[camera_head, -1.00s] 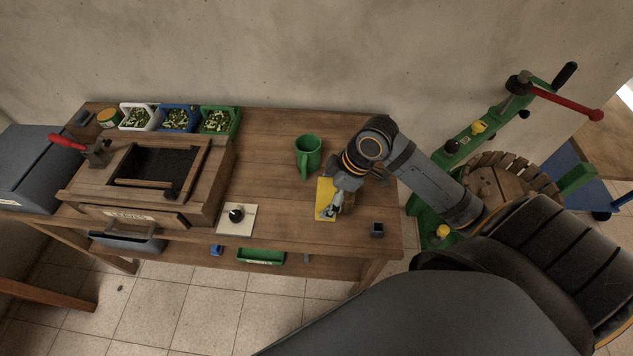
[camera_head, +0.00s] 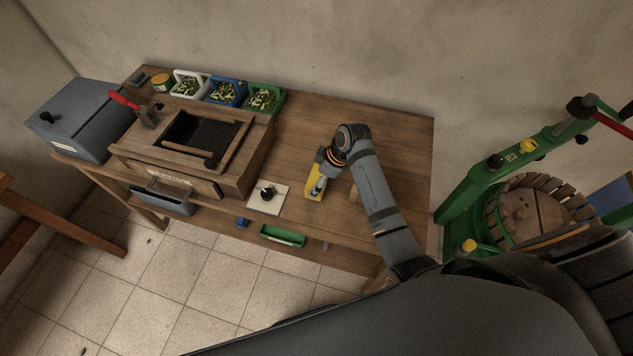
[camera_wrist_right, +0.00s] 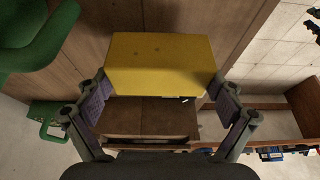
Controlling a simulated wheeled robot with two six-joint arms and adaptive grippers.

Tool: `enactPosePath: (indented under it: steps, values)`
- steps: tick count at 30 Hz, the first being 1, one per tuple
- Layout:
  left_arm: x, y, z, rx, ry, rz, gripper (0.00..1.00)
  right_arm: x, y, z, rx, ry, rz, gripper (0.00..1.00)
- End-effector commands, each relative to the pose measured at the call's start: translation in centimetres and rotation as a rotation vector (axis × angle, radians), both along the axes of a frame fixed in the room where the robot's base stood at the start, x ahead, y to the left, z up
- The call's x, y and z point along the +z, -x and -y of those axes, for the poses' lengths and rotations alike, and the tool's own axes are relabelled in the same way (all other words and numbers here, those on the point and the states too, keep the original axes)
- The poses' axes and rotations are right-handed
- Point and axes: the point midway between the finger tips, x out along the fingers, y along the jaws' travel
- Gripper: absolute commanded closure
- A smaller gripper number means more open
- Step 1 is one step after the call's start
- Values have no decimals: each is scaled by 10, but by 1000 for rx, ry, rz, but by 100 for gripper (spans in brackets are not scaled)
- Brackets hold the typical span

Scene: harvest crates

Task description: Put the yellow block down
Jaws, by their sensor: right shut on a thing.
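The yellow block (camera_head: 312,181) is in my right gripper (camera_head: 317,186), over the right half of the wooden workbench (camera_head: 300,125) in the head view. In the right wrist view the yellow block (camera_wrist_right: 160,65) fills the space between the two fingers (camera_wrist_right: 163,100), which are shut on its sides. Whether its underside touches the bench top cannot be told. My left gripper is not in view.
A white plate with a black knob (camera_head: 267,195) lies left of the block. A wooden box (camera_head: 165,178) stands further left, with several small crates behind it. A green object (camera_wrist_right: 30,35) is close by in the wrist view. The back right bench top is clear.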

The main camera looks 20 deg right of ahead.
Motion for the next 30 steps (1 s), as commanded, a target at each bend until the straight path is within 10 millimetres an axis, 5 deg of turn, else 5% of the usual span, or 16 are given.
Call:
enactPosePath:
  steps: [9,18,19,30]
  values:
    - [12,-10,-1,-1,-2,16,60,-35,-4,-2,1,0,0,59]
    - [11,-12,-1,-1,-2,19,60,-38,-4,-2,0,1,1,59]
    - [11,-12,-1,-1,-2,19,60,-39,-4,-2,0,1,1,5]
    - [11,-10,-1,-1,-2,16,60,-37,-4,-2,0,1,1,0]
